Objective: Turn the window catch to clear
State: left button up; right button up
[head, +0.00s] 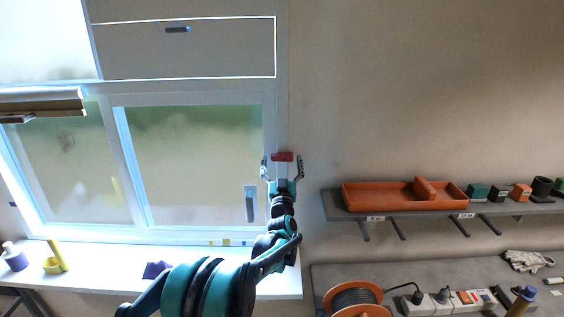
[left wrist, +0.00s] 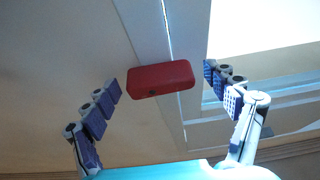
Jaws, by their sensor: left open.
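The window catch looks like a small red block (head: 282,157) on the right side of the window frame in the head view. In the left wrist view the red catch (left wrist: 160,79) lies crosswise over the pale frame. My left gripper (head: 282,166) is raised in front of the frame and open. Its two fingers stand on either side of the catch, and in the left wrist view the gripper (left wrist: 168,88) shows a gap on both sides of it. I cannot tell how far the catch is from the fingertips in depth. My right gripper is not in view.
A grey shelf (head: 345,214) with an orange tray (head: 385,197) and small boxes is right of the window. Below it a bench holds a cable reel (head: 356,299), a power strip (head: 455,301) and gloves (head: 528,261). The white sill (head: 110,273) carries small items. A grey handle (head: 250,204) is on the window.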

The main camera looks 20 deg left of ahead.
pick_arm(q)
jog(key=c, duration=1.2)
jog(key=shift+o, duration=0.2)
jog(key=shift+n, duration=0.5)
jog(key=n+y, duration=0.1)
jog(key=n, duration=0.1)
jog(key=shift+d+f+n+g+y+b, duration=0.1)
jog(key=shift+d+n+g+y+b, duration=0.05)
jog(key=shift+n+g+y+b, duration=0.2)
jog(key=n+y, duration=0.1)
jog(key=n, duration=0.1)
jog(key=n+g, duration=0.1)
jog(key=n, duration=0.1)
jog(key=shift+d+y, duration=0.15)
jog(key=shift+y, duration=0.2)
jog(key=n, duration=0.2)
jog(key=n+g+y, duration=0.1)
jog(key=shift+w+d+f+n+g, duration=0.1)
jog(key=shift+n+g, duration=0.15)
jog(key=shift+n, duration=0.1)
jog(key=shift+d+n+g+y+p, duration=0.15)
jog(key=shift+n+g+y, duration=0.25)
jog(key=shift+n, duration=0.8)
jog(key=shift+n+g+y+p, duration=0.2)
jog(key=shift+n+g, duration=0.4)
jog(key=shift+n, duration=0.6)
